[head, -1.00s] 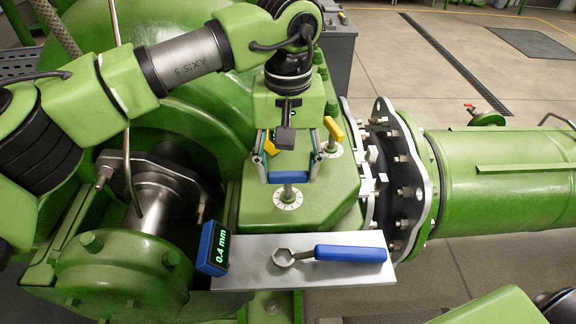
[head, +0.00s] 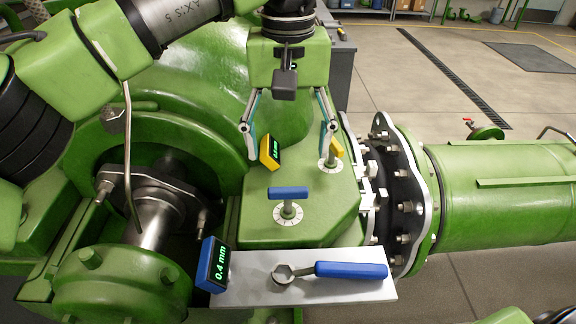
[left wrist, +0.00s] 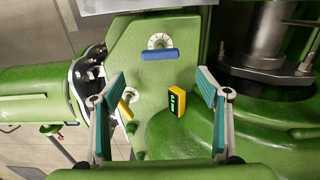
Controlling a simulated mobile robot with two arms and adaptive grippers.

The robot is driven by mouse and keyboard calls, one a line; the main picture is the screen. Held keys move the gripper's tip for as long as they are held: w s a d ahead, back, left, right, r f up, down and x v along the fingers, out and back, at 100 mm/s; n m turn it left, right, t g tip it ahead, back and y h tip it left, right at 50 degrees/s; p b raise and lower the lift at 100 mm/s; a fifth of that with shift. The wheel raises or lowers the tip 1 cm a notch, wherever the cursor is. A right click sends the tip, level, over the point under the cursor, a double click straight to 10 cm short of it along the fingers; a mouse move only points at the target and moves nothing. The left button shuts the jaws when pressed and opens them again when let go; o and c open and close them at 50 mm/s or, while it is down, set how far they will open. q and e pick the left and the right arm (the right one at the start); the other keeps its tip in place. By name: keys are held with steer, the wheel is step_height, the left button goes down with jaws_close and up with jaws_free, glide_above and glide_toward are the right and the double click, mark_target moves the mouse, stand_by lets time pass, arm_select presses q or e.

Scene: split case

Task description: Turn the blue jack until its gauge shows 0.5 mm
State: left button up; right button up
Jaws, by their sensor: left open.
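The blue jack (head: 288,194) has a blue bar handle on a short stem over a white dial, on top of the green housing; the handle lies roughly left to right. It also shows in the left wrist view (left wrist: 160,54). Its blue gauge (head: 212,265) reads 0.4 mm. My left gripper (head: 291,152) is open and empty, above and behind the blue jack, apart from it. In the left wrist view its two fingers (left wrist: 160,103) are spread wide with the blue handle beyond them. My right gripper is not visible.
A yellow jack (head: 336,148) with its dial and a yellow gauge (head: 270,151) stand behind the blue jack, close to my left fingers. A blue-handled wrench (head: 350,270) lies on the metal plate (head: 250,290) in front. A bolted flange (head: 405,190) and pipe are at right.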

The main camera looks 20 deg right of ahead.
arm_select(q)
steer(key=shift+r, duration=1.45)
